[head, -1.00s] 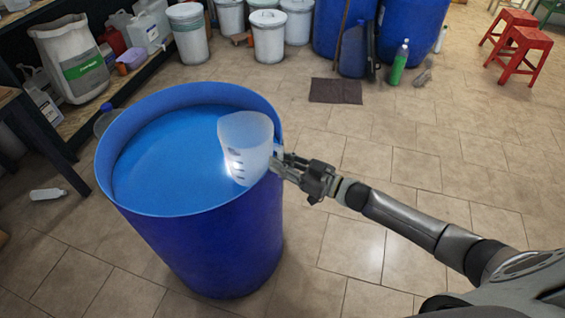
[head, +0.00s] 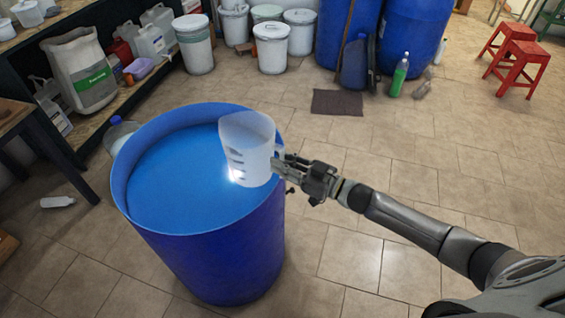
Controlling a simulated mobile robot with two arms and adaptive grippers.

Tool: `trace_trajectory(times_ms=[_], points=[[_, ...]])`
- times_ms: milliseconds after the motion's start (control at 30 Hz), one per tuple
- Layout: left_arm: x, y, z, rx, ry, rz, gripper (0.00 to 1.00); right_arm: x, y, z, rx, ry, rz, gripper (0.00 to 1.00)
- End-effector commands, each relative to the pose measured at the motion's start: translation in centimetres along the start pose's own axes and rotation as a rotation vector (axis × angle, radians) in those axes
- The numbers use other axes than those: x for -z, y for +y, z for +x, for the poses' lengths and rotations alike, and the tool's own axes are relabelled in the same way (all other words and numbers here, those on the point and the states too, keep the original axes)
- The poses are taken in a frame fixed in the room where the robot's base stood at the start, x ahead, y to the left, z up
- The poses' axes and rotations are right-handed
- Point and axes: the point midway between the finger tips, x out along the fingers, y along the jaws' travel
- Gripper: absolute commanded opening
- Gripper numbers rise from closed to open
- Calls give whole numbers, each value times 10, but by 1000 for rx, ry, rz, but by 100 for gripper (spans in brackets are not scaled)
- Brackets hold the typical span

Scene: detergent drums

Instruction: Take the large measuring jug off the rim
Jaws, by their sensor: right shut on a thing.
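The large measuring jug (head: 248,150) is translucent white with dark marks on its side. It is upright at the right side of the open blue drum (head: 215,255), over the blue liquid (head: 175,175). My right gripper (head: 280,165) comes in from the right and is shut on the jug at its handle side, by the drum's rim. The fingers hide part of the handle. I cannot tell whether the jug still touches the rim. My left gripper is not in view.
Shelves with containers stand at the left. White buckets (head: 271,48), large blue drums (head: 412,35) and a green bottle (head: 400,75) stand at the back. A dark mat (head: 337,102) and a white bottle (head: 58,202) lie on the floor.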

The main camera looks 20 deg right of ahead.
Motion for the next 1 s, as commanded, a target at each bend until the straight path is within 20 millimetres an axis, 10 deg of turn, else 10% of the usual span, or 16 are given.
trace_trajectory(times_ms=[1000], points=[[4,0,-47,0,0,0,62,52,0,1,0,1,0,0]])
